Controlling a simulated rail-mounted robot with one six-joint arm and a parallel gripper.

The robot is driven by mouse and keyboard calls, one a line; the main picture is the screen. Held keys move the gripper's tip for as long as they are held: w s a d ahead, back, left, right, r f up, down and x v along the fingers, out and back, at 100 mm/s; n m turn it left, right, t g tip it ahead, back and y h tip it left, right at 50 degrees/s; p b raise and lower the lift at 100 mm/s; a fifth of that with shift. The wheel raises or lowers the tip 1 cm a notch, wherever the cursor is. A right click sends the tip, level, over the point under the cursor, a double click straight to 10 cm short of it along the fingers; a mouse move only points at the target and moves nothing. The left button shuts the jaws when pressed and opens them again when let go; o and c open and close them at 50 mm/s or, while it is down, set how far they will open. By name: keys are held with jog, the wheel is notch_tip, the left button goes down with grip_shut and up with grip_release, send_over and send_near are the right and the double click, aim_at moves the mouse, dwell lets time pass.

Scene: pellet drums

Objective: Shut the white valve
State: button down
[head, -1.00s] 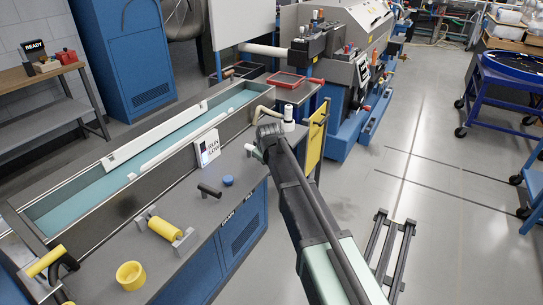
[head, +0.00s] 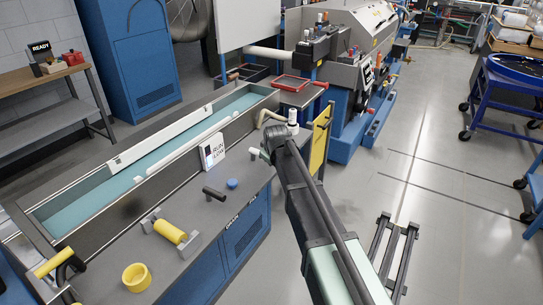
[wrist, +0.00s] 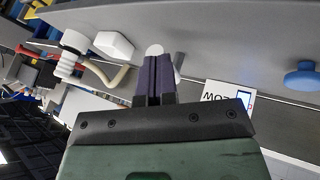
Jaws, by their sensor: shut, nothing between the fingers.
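A white ribbed cylindrical fitting (wrist: 73,52), joined by a beige hose, shows left of my gripper in the wrist view. It stands at the bench's far end in the head view (head: 292,117). A white block-like piece (wrist: 115,45) lies between it and my fingers. A small round white piece (wrist: 153,50) shows right at my fingertips; I cannot tell whether they touch it. I cannot tell which white piece is the valve. My gripper (wrist: 155,64) is shut and empty; its fingers are largely hidden in the head view.
A blue knob (head: 232,183), a dark handle (head: 214,193), a yellow roller (head: 168,231) and a yellow cup (head: 136,276) sit on the bench. A white sign (head: 212,150) stands by the trough. A yellow panel (head: 319,140) is beyond my arm. The floor at right is partly clear.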

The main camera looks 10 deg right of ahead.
jog(key=p+v, duration=0.5)
jog(key=v, duration=0.3)
jog(key=shift+d+p, duration=0.35)
jog(key=shift+d, duration=0.1)
jog(key=shift+r, duration=0.1)
jog(key=s+d+f+m+g, duration=0.1)
jog(key=s+m+g, duration=0.1)
jog(key=s, duration=0.8)
jog(key=s+d+f+m+g, duration=0.1)
jog(key=s+m, duration=0.3)
jog(key=s, duration=0.6)
jog(key=s+d+f+m+g, duration=0.1)
jog(key=s+d+m+g, duration=0.1)
jog(key=s, duration=0.8)
jog(key=shift+s+d+m+g, duration=0.25)
jog(key=shift+d+m+g, duration=0.2)
jog(key=shift+g, duration=0.45)
